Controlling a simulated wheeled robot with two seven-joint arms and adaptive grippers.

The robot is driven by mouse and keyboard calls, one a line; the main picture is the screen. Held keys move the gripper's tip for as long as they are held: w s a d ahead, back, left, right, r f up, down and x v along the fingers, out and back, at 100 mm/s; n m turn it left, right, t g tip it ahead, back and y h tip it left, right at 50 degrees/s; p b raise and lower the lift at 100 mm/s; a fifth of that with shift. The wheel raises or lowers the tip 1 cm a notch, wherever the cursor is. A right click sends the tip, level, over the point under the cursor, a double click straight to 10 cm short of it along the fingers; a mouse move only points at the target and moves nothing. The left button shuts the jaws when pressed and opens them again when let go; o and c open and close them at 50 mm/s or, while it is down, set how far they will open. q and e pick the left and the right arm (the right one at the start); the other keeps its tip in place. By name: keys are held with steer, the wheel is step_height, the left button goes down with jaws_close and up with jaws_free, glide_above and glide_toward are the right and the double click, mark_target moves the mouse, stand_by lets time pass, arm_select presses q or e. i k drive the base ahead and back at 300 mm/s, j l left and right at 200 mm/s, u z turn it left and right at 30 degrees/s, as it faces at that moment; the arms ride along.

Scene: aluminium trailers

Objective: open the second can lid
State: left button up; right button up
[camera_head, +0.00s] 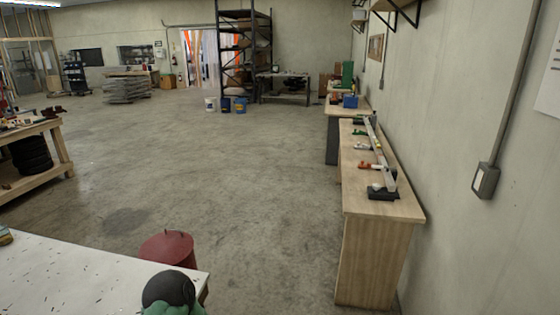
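A red can (167,250) stands on the floor just beyond the white table. Its red lid (172,243) lies on top and looks shut, with a small upright piece at its rim. The can's lower part is hidden by the table. No other can of this kind shows clearly. Neither of my grippers is in view.
A white table (70,280) fills the lower left; a black and green object (170,290) is at its right corner. A wooden workbench (375,225) with clamps runs along the right wall. A wooden table (35,160) stands left. The concrete floor between is clear.

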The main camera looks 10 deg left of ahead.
mark_target(170, 247)
steer(key=i+u, duration=0.1)
steer(key=i, duration=1.6)
steer(key=i+u, duration=0.35)
steer(key=i+l+u, duration=0.15)
steer(key=u, duration=0.25)
steer(key=i+l+u, duration=0.2)
steer(key=u, duration=0.15)
